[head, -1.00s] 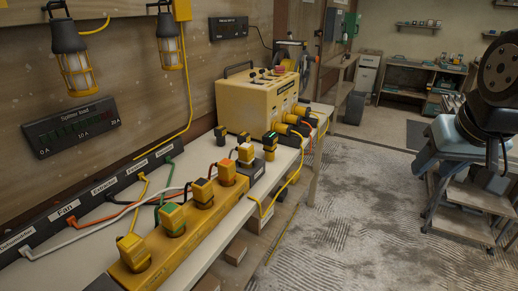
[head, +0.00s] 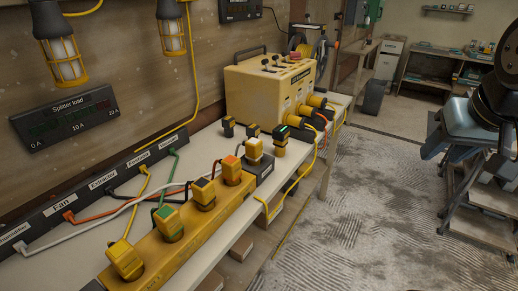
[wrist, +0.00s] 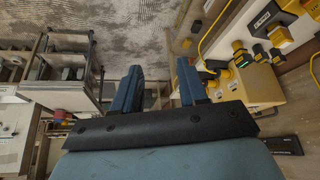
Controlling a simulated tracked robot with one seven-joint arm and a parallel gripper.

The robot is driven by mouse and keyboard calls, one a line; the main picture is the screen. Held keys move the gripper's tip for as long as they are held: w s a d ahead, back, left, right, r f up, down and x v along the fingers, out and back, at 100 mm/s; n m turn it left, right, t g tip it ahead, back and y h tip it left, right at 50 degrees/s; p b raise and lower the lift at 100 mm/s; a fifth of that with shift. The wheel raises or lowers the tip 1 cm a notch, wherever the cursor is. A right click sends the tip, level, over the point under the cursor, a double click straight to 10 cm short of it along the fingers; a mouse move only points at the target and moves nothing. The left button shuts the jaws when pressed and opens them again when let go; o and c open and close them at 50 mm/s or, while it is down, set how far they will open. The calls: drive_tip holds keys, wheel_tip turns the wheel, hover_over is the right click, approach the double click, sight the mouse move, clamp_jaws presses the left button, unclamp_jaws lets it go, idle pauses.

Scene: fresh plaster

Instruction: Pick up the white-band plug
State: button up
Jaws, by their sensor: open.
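The white-band plug (head: 254,148) is a yellow plug with a pale top. In the head view it stands upright in a dark block (head: 259,168) at the far end of the long yellow power strip (head: 195,233). Other yellow plugs stand in the strip, among them an orange-topped one (head: 231,170) and a green-topped one (head: 167,221). In the wrist view my gripper (wrist: 158,66) has two blue fingers spread apart with nothing between them. It is over the floor, away from the plug. I cannot pick out the white-band plug surely in the wrist view.
A yellow power box (head: 268,90) stands behind the plugs on the bench. Small black plugs (head: 228,127) and a green-banded one (head: 279,141) stand near it. Several cables cross the bench from a labelled dark rail (head: 95,190). A step stand (head: 485,195) is at right; the floor between is clear.

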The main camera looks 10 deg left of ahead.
drive_tip(key=shift+o, duration=1.4)
drive_tip(key=shift+w, duration=0.2)
drive_tip(key=o, duration=0.4)
drive_tip(key=w+f+n, duration=0.1)
drive_tip(key=w, duration=0.3)
drive_tip(key=w+f+n+t, duration=0.1)
drive_tip(key=w+f, duration=0.1)
drive_tip(key=w, duration=0.3)
drive_tip(key=w+a+f+n+t+h, duration=0.1)
drive_tip(key=w, duration=0.3)
drive_tip(key=shift+w+a+f, duration=0.1)
drive_tip(key=shift+w+f, duration=0.1)
drive_tip(key=shift+f, duration=0.2)
drive_tip(key=shift+c, duration=0.2)
drive_tip(key=w+a+f+n+t+y, duration=0.1)
drive_tip(key=w+a+f+n+y, duration=0.2)
drive_tip(key=w+a+f+n, duration=0.4)
drive_tip(key=n+g+y, duration=0.2)
drive_tip(key=n+y, duration=0.2)
drive_tip(key=y, duration=1.1)
approach(259, 154)
drive_tip(key=x, duration=0.9)
drive_tip(key=shift+r+x, duration=0.25)
drive_tip(key=shift+x, duration=1.05)
drive_tip(key=shift+r+x, duration=0.2)
drive_tip(key=shift+x, duration=1.1)
